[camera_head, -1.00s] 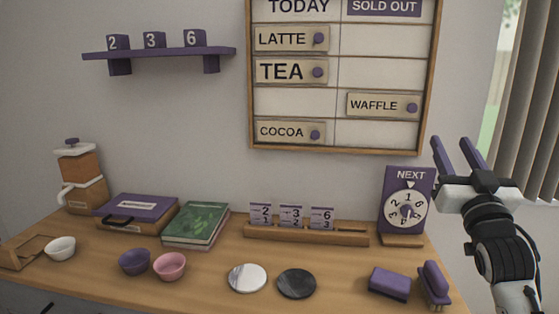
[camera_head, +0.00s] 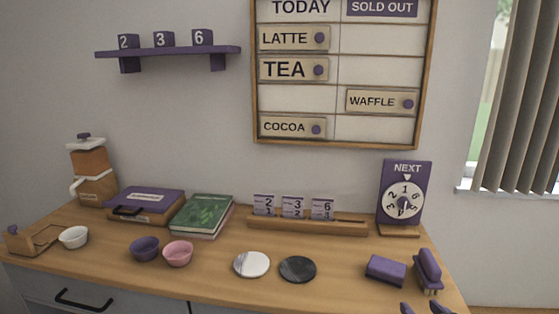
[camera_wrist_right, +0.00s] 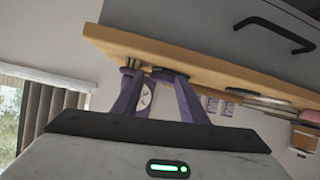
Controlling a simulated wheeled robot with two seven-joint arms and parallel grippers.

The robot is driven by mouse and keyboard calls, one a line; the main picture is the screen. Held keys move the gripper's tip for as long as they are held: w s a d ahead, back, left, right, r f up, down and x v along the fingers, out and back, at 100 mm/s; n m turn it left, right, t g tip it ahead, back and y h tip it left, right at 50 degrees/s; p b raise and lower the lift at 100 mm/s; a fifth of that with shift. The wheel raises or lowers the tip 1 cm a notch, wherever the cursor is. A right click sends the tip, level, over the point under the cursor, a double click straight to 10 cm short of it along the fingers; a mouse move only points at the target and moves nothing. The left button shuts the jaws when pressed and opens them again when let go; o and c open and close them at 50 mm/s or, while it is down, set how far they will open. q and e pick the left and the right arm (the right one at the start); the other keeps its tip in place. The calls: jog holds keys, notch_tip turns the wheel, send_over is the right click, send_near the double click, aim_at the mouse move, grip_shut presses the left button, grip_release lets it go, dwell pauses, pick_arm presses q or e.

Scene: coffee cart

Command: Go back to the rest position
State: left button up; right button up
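My right gripper (camera_head: 424,308) shows only by its two purple fingertips at the bottom edge of the head view, in front of the counter's right end. In the right wrist view my right gripper (camera_wrist_right: 157,88) has its fingers spread apart with nothing held between them. My left gripper is in neither view.
The counter (camera_head: 210,280) holds a purple block (camera_head: 386,269), a purple brush (camera_head: 428,270), a dial sign (camera_head: 406,172), two round coasters, bowls, books and a grinder (camera_head: 93,172). A menu board (camera_head: 340,101) and shelf (camera_head: 170,51) hang above. The space right of the counter looks clear.

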jog(key=s+a+f+n+g+y, duration=0.1)
jog(key=s+a+f+g, duration=0.15)
jog(key=s+f, duration=0.45)
jog(key=s+a+f+g, duration=0.2)
jog(key=s+f+g, duration=0.15)
jog(key=s, duration=0.85)
jog(key=s+a+f+n+g+y, duration=0.15)
jog(key=s+f+g, duration=0.25)
jog(key=s, duration=0.5)
jog(key=w+a+f+t, duration=0.2)
jog(key=f, duration=0.4)
jog(key=w+a+f+t+y, duration=0.1)
jog(key=w+a+f+t, duration=0.1)
jog(key=f, duration=0.4)
jog(key=shift+a+f+t, duration=0.25)
jog(key=shift+a+t, duration=0.5)
jog(key=shift+t, duration=0.05)
jog(key=shift+w+m, duration=0.15)
jog(key=shift+m, duration=0.1)
